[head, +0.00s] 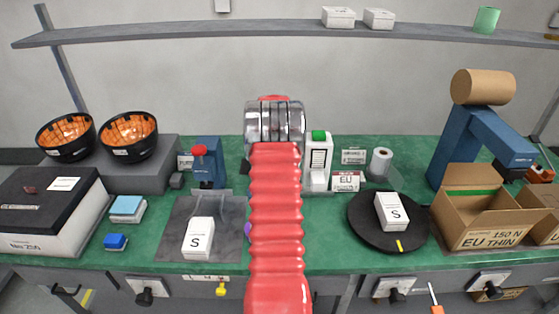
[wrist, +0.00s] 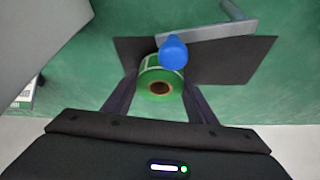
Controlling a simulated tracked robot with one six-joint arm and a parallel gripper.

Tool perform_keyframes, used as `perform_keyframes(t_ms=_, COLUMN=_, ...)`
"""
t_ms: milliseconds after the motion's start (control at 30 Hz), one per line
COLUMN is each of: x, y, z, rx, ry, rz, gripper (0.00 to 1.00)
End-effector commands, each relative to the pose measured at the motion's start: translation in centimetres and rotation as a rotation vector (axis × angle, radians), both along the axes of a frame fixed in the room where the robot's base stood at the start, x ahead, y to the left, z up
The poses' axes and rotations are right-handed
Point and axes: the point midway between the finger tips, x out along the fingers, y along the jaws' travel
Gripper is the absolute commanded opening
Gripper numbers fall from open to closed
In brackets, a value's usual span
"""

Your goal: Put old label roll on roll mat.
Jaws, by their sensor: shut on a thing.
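The old label roll (wrist: 161,82), green with pale labels and a brown core, is between the dark fingers of my gripper (wrist: 160,100) in the wrist view. My gripper is shut on it. A dark mat (wrist: 230,62), probably the roll mat, lies on the green bench behind the roll. The roll overlaps the mat in the picture, but I cannot tell whether it touches it. In the head view my red arm and its silver wrist hide my gripper and the roll.
A blue rounded knob (wrist: 172,50) and a grey bar (wrist: 210,31) are close to the roll. In the head view, a white box (head: 198,238) lies on a grey mat (head: 175,240). A black turntable (head: 370,235) and open carton (head: 485,215) stand right.

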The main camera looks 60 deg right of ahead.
Motion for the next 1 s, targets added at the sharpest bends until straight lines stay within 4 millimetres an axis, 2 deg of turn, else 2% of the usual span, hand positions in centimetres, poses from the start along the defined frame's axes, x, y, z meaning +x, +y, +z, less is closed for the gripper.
perform_keyframes(t_ms=100, x=0.0, y=-0.03, z=-0.93, rx=-0.001, ry=-0.001, rz=-0.001, gripper=0.25)
perform_keyframes(t_ms=467, x=-0.03, y=-0.04, z=-1.21, rx=-0.001, ry=-0.001, rz=-0.001, gripper=0.25)
perform_keyframes(t_ms=500, x=-0.04, y=-0.03, z=-1.29, rx=-0.001, ry=-0.001, rz=-0.001, gripper=0.52)
perform_keyframes(t_ms=767, x=-0.05, y=-0.03, z=-1.25, rx=-0.001, ry=-0.001, rz=-0.002, gripper=0.7)
perform_keyframes(t_ms=1000, x=-0.03, y=-0.03, z=-1.2, rx=-0.001, ry=-0.001, rz=-0.001, gripper=0.7)
